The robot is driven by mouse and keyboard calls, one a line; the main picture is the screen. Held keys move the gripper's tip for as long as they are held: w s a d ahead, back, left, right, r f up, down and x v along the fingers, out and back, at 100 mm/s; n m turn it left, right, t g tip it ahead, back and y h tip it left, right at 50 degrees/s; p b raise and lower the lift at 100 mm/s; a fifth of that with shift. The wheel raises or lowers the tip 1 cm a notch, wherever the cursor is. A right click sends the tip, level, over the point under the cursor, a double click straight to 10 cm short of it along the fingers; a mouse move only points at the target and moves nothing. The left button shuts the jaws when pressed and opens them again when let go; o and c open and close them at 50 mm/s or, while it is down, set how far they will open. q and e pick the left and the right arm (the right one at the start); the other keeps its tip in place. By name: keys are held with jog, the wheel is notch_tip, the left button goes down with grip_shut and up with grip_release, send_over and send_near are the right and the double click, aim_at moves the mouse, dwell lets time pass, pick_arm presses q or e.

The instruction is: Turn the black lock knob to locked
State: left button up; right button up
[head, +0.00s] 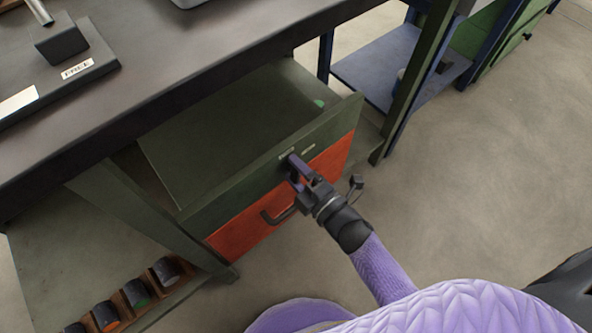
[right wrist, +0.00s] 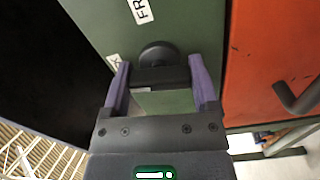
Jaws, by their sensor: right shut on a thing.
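The black lock knob (right wrist: 159,75) is on the green front panel (right wrist: 190,30), with a round base and a bar across it. In the right wrist view my right gripper (right wrist: 160,82) has its purple fingers on both ends of the bar and is shut on it. The bar lies about level across that picture. Two small white labels sit by the knob; one (right wrist: 140,10) starts with "FR", the other (right wrist: 113,62) is mostly cut off. My left gripper is not in view.
Below the green panel is an orange-red front (head: 240,230) with a black bar handle (head: 277,215), close to my right gripper. A dark tabletop (head: 150,90) lies above and left. Dark cylinders with coloured ends (head: 135,292) sit in a lower rack.

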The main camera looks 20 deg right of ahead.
jog(key=shift+f+n, duration=0.1)
jog(key=shift+n, duration=0.6)
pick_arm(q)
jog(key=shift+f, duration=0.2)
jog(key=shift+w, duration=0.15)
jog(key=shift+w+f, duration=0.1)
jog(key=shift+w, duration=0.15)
pick_arm(e)
jog(key=shift+n, duration=0.3)
jog(key=o, duration=1.1)
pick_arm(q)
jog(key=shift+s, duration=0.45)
